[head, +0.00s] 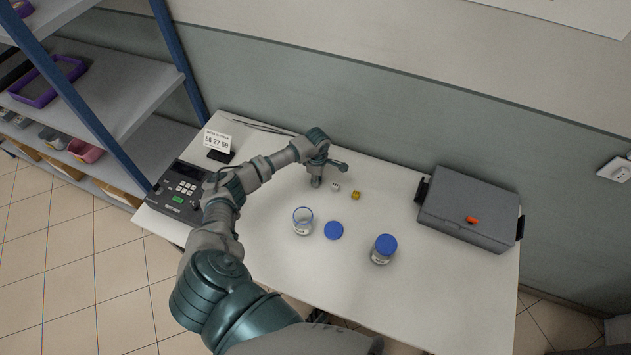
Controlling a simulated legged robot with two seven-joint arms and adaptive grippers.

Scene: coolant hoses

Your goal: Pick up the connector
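Two small fittings lie on the white table (400,290): a silver-white one (335,187) and a brass-yellow one (355,195) just to its right. Either may be the connector; they are too small to tell. My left gripper (330,176) reaches over the table from the left, its fingers spread apart, with nothing visible between them. It is very close to the silver-white fitting, on its upper left side; I cannot tell whether they touch. My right gripper is not in view.
An open glass jar (303,226), a loose blue lid (334,231) and a blue-lidded jar (383,252) stand nearer the front. A grey case (470,205) is at right. A keypad device (180,190) and display card (217,140) are at left, beside a shelf rack (100,90).

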